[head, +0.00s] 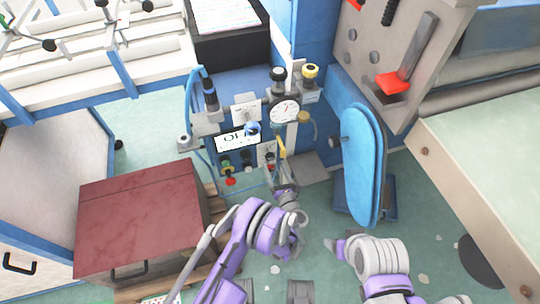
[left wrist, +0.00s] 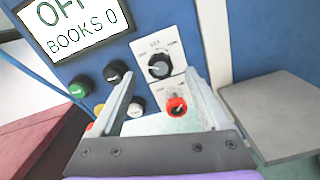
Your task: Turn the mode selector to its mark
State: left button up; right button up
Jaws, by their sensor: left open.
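A black round knob with a pale pointer (left wrist: 159,66) sits on a white plate on the blue panel in the left wrist view. A red-rimmed knob (left wrist: 175,105) sits on a plate just below it. I cannot read the labels well enough to tell which is the mode selector. My left gripper (left wrist: 158,77) is open and empty, its fingers on either side of the two knobs in the picture; contact is not visible. In the head view the left gripper (head: 283,184) is low in front of the panel.
The panel screen (left wrist: 76,22) reads OFF, BOOKS 0. A green button (left wrist: 78,88), a black one (left wrist: 115,72) and a white one (left wrist: 136,106) are close by. A grey plate (left wrist: 280,110) juts out at the right. A red-topped box (head: 140,215) stands left, a blue pad (head: 362,165) right.

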aim_at(271, 158)
pick_arm(q)
jog(key=x, duration=0.6)
jog(key=shift+w, duration=0.15)
jog(key=shift+c, duration=0.3)
grip_shut()
